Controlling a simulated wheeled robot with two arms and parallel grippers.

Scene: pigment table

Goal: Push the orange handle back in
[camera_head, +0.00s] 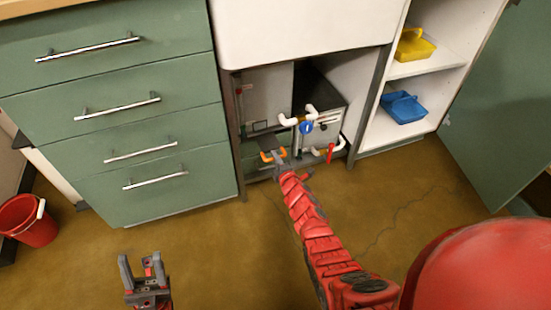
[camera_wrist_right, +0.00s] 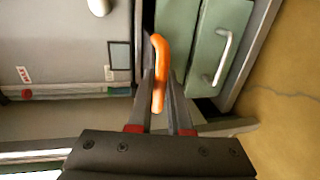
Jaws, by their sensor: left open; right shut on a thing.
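The orange handle (camera_wrist_right: 159,75) shows in the wrist view as a bent orange bar between the fingers of my right gripper (camera_wrist_right: 165,92). The gripper is shut on it. In the head view the orange handle (camera_head: 267,156) shows at the low opening under the white sink, at the tip of my right gripper (camera_head: 273,154). The gripper hides part of the handle, and I cannot tell how far it stands out. My left gripper (camera_head: 145,277) is open and empty over the floor at the lower left, far from the handle.
White pipes with a blue valve (camera_head: 306,127) and a red lever (camera_head: 330,152) sit right of the handle. Green drawers (camera_head: 150,120) stand to the left. A yellow caddy (camera_head: 414,45) and blue caddy (camera_head: 404,106) sit on shelves. A red bucket (camera_head: 30,225) stands far left. The middle floor is clear.

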